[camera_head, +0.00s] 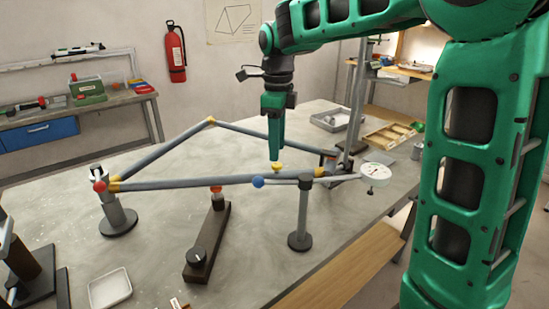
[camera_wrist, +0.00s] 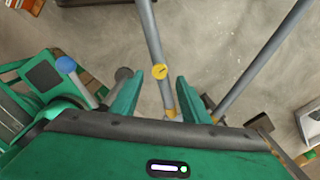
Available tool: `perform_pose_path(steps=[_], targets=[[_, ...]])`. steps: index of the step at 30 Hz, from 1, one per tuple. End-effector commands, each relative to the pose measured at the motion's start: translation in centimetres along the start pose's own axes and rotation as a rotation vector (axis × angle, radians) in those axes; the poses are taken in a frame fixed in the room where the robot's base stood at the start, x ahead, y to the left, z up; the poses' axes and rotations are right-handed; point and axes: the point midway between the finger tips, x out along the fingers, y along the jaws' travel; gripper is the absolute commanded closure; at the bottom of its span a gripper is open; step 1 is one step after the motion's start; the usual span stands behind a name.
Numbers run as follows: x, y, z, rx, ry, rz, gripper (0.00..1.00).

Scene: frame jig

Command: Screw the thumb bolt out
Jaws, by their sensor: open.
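The yellow thumb bolt (camera_head: 278,167) sits on top of the grey frame tube (camera_head: 200,181), towards the tube's right end. In the wrist view its round yellow head (camera_wrist: 160,71) lies over the tube (camera_wrist: 151,35), between my two green fingertips in the picture. My gripper (camera_head: 271,157) points down, its tips close above and beside the bolt. It is open in the wrist view (camera_wrist: 158,76), with a gap on each side of the bolt head. I cannot tell the exact height between tips and head. The bolt's shank is hidden.
A blue ball (camera_head: 258,182) and a grey post (camera_head: 302,215) stand close by the tube. A white dial gauge (camera_head: 375,171) is to the right. A dark bar with a knob (camera_head: 208,243) lies in front. A white tray (camera_head: 110,288) is at front left.

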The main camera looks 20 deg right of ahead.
Motion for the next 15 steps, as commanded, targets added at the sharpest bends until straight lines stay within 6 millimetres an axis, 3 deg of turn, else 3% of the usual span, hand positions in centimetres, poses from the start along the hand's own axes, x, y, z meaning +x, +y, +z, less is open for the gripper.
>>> perform_pose_path(steps=[6,15], targets=[[3.0,0.0,0.0,-0.001,0.002,0.002,0.58],[4.0,0.0,0.0,-0.001,0.001,0.001,0.58]])
